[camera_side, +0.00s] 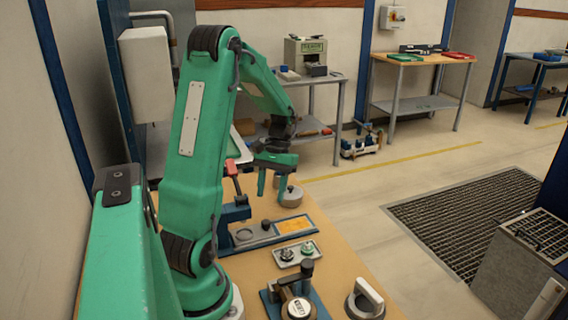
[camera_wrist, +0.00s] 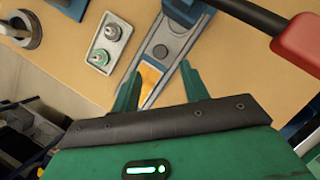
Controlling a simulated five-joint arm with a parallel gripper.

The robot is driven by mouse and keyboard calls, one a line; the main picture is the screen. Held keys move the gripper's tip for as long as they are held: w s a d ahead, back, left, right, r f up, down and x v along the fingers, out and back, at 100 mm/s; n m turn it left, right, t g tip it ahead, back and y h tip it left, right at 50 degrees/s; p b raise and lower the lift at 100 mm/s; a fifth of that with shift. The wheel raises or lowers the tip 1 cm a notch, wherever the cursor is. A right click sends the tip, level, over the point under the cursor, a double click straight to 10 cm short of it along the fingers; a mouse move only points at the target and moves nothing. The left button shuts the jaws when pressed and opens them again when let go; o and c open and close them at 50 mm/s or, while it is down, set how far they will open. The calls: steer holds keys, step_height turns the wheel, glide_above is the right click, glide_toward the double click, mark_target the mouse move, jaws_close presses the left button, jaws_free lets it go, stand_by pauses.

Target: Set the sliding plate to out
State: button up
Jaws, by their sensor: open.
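My gripper (camera_side: 273,187) is open and empty above the bench. In the wrist view its fingers (camera_wrist: 160,73) stand apart on either side of the strip's orange end.
A red-handled lever (camera_side: 232,168) rises from the press and shows close by at the right of the wrist view (camera_wrist: 300,42). A grey tray with two round pieces (camera_side: 297,254), a round grey lidded piece (camera_side: 291,197) and a handled ring (camera_side: 366,301) share the wooden bench.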

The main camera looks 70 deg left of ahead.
mark_target(267, 221)
steer(key=shift+f, duration=0.15)
steer(key=shift+x, duration=3.8)
steer(key=shift+c, duration=0.5)
jaws_close()
